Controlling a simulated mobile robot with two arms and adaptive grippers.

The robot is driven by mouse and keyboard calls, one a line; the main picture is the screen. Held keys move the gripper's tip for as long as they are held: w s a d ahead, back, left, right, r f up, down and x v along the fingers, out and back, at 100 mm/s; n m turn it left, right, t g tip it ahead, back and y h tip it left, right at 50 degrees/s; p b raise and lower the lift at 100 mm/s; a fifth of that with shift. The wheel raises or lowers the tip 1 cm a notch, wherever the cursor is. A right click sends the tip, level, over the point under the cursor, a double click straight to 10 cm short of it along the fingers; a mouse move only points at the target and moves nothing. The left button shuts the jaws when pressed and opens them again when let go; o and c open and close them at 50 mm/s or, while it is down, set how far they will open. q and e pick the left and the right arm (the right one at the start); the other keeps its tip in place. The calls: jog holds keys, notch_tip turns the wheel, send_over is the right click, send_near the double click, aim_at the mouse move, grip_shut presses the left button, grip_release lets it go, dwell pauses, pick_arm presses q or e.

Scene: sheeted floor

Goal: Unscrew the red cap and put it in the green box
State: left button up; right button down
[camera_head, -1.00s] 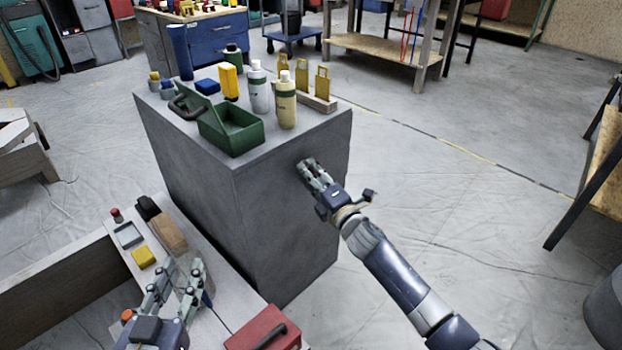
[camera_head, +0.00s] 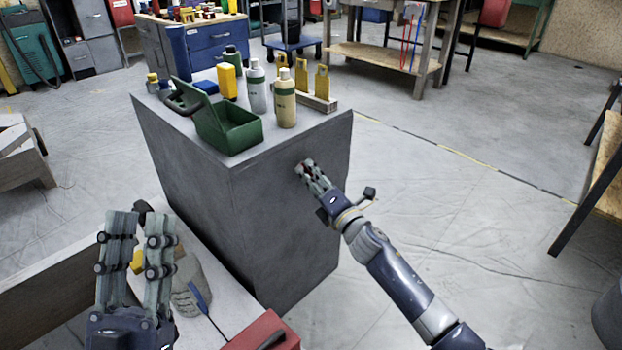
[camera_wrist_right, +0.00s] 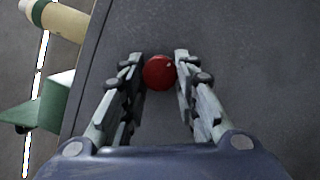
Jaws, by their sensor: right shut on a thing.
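The red cap (camera_wrist_right: 159,72) sits between the fingertips of my right gripper (camera_wrist_right: 160,68), which is shut on it; in the head view this gripper (camera_head: 306,167) is in front of the grey cabinet's side, below its top edge. Only a speck of red shows there. The open green box (camera_head: 234,131) stands on the cabinet top, up and left of this gripper, lid tipped back. A green part also shows at the left of the right wrist view (camera_wrist_right: 55,100).
The grey cabinet (camera_head: 245,220) also holds a white bottle (camera_head: 257,92), a cream bottle (camera_head: 286,105), a yellow container (camera_head: 228,82) and padlock-like yellow pieces. A grey glove (camera_head: 188,290) and a red case (camera_head: 262,333) lie on the lower bench.

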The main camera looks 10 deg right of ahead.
jog(key=c, duration=1.2)
grip_release()
jog(key=shift+w+d+r, duration=0.1)
jog(key=shift+d+r, duration=0.05)
jog(key=shift+r, duration=0.35)
jog(key=shift+w+d+r, duration=0.1)
jog(key=shift+d+r, duration=0.05)
jog(key=shift+r, duration=0.3)
jog(key=shift+s+f, duration=0.1)
jog(key=shift+a+f, duration=0.1)
jog(key=shift+f, duration=0.05)
jog(key=shift+f, duration=0.1)
jog(key=shift+c, duration=0.6)
